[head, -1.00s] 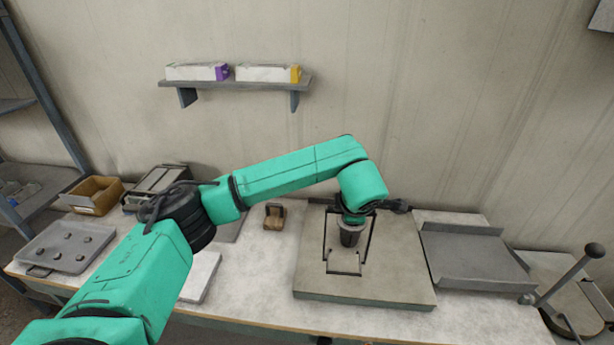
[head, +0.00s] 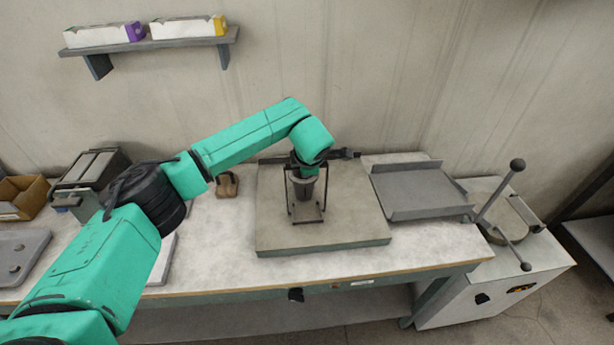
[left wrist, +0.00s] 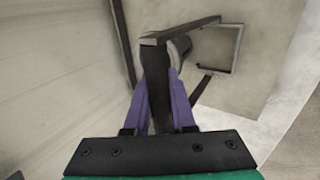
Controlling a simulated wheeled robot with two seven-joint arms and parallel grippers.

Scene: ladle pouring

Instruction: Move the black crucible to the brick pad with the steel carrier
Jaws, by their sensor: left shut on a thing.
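My left gripper (head: 306,172) points down over a wide beige-grey slab (head: 350,232) on the bench. In the left wrist view its purple fingers (left wrist: 160,88) are shut on the dark bar of the steel carrier (left wrist: 185,30). The carrier's thin uprights and square lower frame (head: 307,212) show below the gripper in the head view. The dark crucible (head: 304,188) appears between the uprights, its top partly covered by the gripper. I cannot tell whether the carrier bears its weight, nor whether the slab is the brick pad. My right gripper is not in view.
A grey metal tray (head: 420,190) lies right of the slab. A round-lidded unit with a ball-ended lever (head: 500,190) stands further right. A small wooden block (head: 227,186) is left of the slab. The bench front (head: 240,262) is clear.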

